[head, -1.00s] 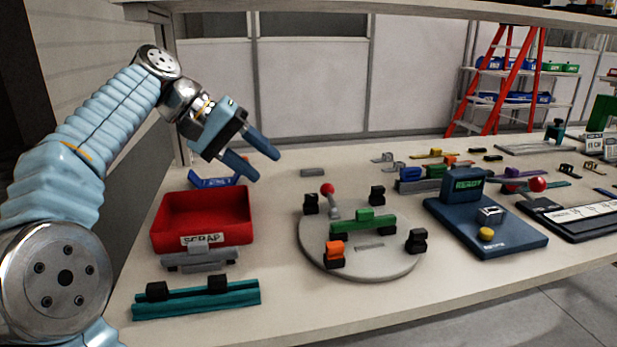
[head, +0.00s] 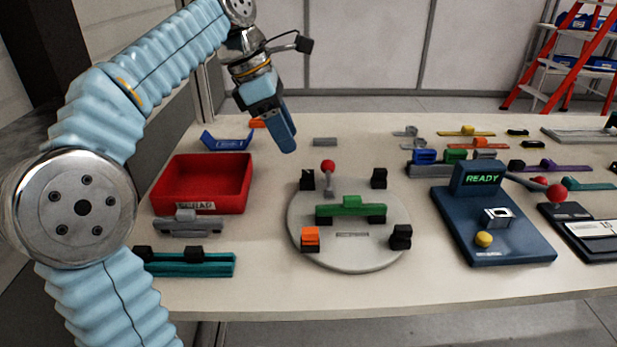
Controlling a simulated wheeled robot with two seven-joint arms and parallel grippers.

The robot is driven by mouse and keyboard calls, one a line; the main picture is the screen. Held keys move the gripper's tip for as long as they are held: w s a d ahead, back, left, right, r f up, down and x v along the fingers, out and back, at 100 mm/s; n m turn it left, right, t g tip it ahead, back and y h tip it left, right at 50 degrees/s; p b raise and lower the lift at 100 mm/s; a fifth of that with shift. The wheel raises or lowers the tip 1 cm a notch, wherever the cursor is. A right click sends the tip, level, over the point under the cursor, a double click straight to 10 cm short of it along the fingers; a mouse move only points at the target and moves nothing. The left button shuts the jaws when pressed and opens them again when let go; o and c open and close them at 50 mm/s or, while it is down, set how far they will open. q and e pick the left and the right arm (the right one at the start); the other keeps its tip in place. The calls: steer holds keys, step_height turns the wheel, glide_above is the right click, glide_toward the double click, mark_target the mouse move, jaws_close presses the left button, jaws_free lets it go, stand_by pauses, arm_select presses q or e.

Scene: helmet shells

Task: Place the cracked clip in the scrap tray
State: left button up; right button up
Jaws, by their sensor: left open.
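The red scrap tray (head: 228,205), with a SCRAP label on its front, stands at the left of the table and looks empty. An orange clip (head: 310,236) sits at the front left of the round grey plate (head: 352,259). Black clips sit at the plate's other corners, one at the front right (head: 401,237). I cannot make out a crack on any clip. My left gripper (head: 288,149) is open and empty, pointing down above the table behind the plate, to the right of the tray. My right gripper is not in view.
A green part (head: 350,206) and a red-knobbed lever (head: 328,172) are on the plate. A grey holder (head: 188,226) and a teal rail (head: 205,265) lie in front of the tray. A blue READY station (head: 490,230) stands right of the plate. Several coloured parts lie behind it.

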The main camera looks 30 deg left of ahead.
mark_target(305, 171)
arm_select(q)
steer(key=b+x, duration=0.1)
steer(key=x, duration=0.7)
steer(key=shift+w+a+f, duration=0.1)
steer(key=shift+w+a, duration=0.05)
steer(key=shift+w, duration=0.05)
jaws_close()
